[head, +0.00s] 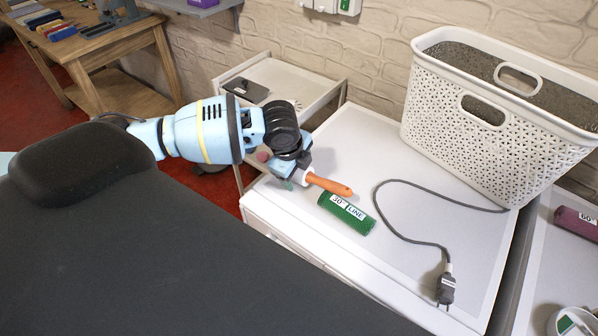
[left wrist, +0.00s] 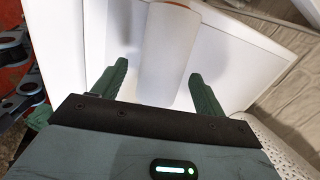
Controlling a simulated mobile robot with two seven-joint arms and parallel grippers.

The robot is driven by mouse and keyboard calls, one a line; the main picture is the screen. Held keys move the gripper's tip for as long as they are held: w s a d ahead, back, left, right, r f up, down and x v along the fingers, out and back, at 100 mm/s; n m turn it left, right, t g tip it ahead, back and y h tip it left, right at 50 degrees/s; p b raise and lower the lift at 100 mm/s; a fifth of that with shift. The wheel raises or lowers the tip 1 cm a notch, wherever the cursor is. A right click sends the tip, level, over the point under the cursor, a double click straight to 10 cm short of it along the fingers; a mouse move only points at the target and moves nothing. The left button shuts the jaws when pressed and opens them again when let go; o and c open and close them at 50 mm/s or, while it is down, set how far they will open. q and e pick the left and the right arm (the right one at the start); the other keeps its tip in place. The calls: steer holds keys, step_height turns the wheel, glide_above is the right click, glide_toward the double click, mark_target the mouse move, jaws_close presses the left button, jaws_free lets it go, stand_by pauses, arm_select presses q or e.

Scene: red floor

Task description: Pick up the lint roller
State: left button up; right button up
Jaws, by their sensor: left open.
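The lint roller, with an orange handle (head: 330,185) and a white roll, lies on the white cabinet top (head: 330,250). Its roll end is partly hidden by my left gripper (head: 298,174), which is low over it at the cabinet's left side. In the left wrist view the white roll (left wrist: 167,55) lies between the two spread green fingers of my left gripper (left wrist: 158,76), with an orange edge at the top. The gripper is open; I cannot tell if a finger touches the roll. My right gripper is not in view.
A green labelled cylinder (head: 347,214) lies close beside the orange handle. A grey cable with a plug (head: 446,287) curves across the cabinet top. A white perforated basket (head: 480,150) stands at the back right. A white trolley (head: 285,82) holding a dark phone (head: 246,90) stands behind.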

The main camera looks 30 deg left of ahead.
arm_select(q)
steer(key=c, duration=1.2)
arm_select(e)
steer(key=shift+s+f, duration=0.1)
arm_select(q)
steer(key=shift+r, duration=0.1)
steer(key=shift+r, duration=0.85)
steer(key=shift+v, duration=1.05)
steer(key=s+d, duration=0.3)
steer(key=s, duration=0.4)
steer(key=s+d+r, duration=0.1)
steer(key=s+d, duration=0.2)
steer(key=s, duration=0.4)
steer(key=shift+p, duration=0.45)
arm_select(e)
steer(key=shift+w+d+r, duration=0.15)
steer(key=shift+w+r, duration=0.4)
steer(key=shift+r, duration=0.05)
arm_select(q)
steer(key=shift+r, duration=0.1)
